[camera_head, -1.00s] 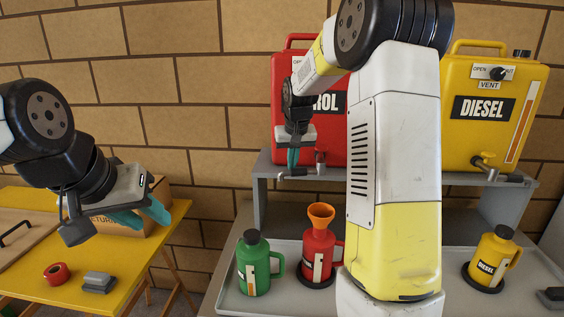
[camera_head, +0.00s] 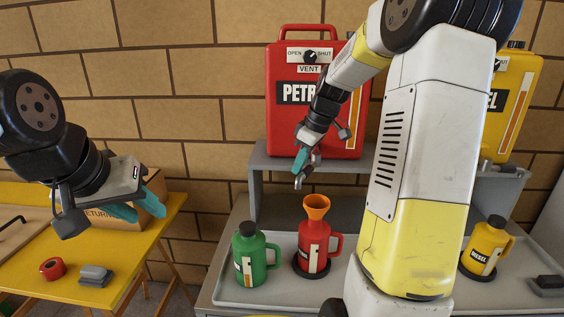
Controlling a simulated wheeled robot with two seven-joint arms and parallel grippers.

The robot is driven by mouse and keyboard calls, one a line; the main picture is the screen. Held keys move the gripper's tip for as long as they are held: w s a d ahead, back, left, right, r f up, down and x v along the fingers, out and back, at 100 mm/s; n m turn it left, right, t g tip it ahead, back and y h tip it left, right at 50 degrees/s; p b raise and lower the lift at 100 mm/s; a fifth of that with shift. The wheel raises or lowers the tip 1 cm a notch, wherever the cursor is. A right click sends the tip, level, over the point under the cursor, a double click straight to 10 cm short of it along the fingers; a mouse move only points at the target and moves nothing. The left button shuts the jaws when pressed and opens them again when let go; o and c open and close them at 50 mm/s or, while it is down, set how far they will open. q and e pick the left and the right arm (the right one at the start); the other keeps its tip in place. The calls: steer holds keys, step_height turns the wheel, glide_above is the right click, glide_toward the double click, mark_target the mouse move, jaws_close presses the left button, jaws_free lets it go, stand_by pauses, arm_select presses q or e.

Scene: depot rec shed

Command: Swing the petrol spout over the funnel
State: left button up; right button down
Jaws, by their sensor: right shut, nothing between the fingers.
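The red petrol can (camera_head: 283,122) stands on the grey shelf, partly hidden by my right arm. Its metal spout (camera_head: 309,172) juts forward past the shelf edge, with its end above and slightly left of the orange funnel (camera_head: 316,206). The funnel sits upright in the red jug (camera_head: 313,240) below. My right gripper (camera_head: 299,162) is shut and empty, its teal fingers against or just left of the spout; I cannot tell if they touch. My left gripper (camera_head: 139,210) is open and empty, over the yellow table.
A green jug (camera_head: 250,260) stands left of the red jug on the grey tray (camera_head: 233,292). A yellow diesel can (camera_head: 524,110) and diesel jug (camera_head: 487,247) are at the right. The yellow table (camera_head: 124,268) holds red tape (camera_head: 53,268), a grey block (camera_head: 95,275) and a cardboard box (camera_head: 155,185).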

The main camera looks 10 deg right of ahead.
steer(key=s+d+n, duration=0.1)
steer(key=n, duration=0.1)
steer(key=s+d+n+g, duration=0.1)
steer(key=shift+d+n+y, duration=0.1)
steer(key=shift+n+y, duration=0.2)
steer(key=shift+n, duration=0.1)
steer(key=shift+s+d, duration=0.25)
steer(key=shift+d, duration=0.3)
step_height(320, 180, up, 10)
glide_above(313, 168)
steer(key=s+a, duration=0.2)
steer(key=s, duration=0.1)
steer(key=shift+s, duration=0.2)
